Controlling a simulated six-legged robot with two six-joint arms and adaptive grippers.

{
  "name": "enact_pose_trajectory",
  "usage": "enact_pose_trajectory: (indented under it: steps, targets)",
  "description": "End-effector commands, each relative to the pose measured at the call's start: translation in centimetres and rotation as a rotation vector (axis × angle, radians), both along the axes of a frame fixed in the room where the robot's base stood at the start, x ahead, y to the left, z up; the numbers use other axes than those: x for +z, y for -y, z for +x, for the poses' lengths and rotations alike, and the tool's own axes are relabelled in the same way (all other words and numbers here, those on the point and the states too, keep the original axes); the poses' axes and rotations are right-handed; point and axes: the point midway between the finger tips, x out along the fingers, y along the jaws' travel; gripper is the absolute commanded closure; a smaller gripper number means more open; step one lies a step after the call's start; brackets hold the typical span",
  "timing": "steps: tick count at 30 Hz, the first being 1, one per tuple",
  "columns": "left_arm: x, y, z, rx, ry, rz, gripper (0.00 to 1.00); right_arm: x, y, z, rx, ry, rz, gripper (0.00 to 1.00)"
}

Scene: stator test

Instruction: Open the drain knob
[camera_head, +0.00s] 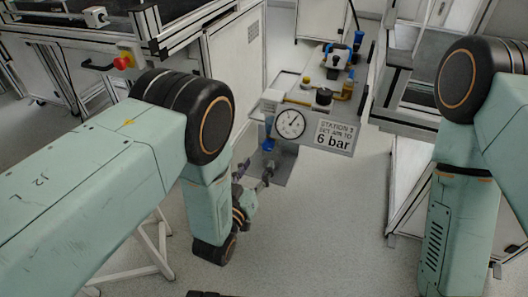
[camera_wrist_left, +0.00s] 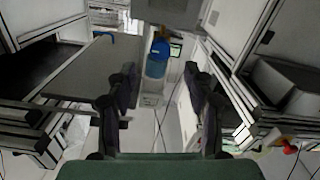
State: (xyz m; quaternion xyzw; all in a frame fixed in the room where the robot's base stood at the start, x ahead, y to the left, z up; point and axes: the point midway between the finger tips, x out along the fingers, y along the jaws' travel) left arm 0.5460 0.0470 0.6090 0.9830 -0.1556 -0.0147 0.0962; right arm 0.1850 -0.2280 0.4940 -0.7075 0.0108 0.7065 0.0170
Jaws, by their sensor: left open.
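A station with a pressure gauge (camera_head: 290,124) and a "6 bar" sign (camera_head: 336,137) stands in the middle of the head view. A blue part (camera_head: 268,141) hangs below its left side; I cannot make out a separate drain knob on it. My left gripper (camera_head: 257,171) is open, just below and left of this blue part, apart from it. In the left wrist view, a blue cylindrical part (camera_wrist_left: 158,56) shows beyond the gap between the open, empty fingers (camera_wrist_left: 160,95). My right arm shows at the right of the head view, but its gripper does not.
Yellow (camera_head: 305,80) and black (camera_head: 323,97) knobs sit on top of the station. A bench with a red button (camera_head: 123,61) stands at left, and a white cabinet (camera_head: 238,62) behind my left arm. The floor in front of the station is clear.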

Motion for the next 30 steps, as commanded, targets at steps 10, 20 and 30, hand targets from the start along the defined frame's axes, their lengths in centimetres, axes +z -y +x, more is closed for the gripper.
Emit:
enact_pose_trajectory:
  steps: [10,20,30]
  targets:
    - [-0.1,1.7,5.0,-0.004,0.004,-0.001,0.48,-2.2,0.0,0.0,0.0,0.0,0.0,1.0]
    - [0.0,2.4,7.0,-0.002,0.0,0.0,0.48,-2.9,0.0,0.0,0.0,0.0,0.0,1.0]
    - [0.1,2.4,6.9,-0.001,0.0,0.0,0.6,-2.8,0.0,0.0,0.0,0.0,0.0,1.0]
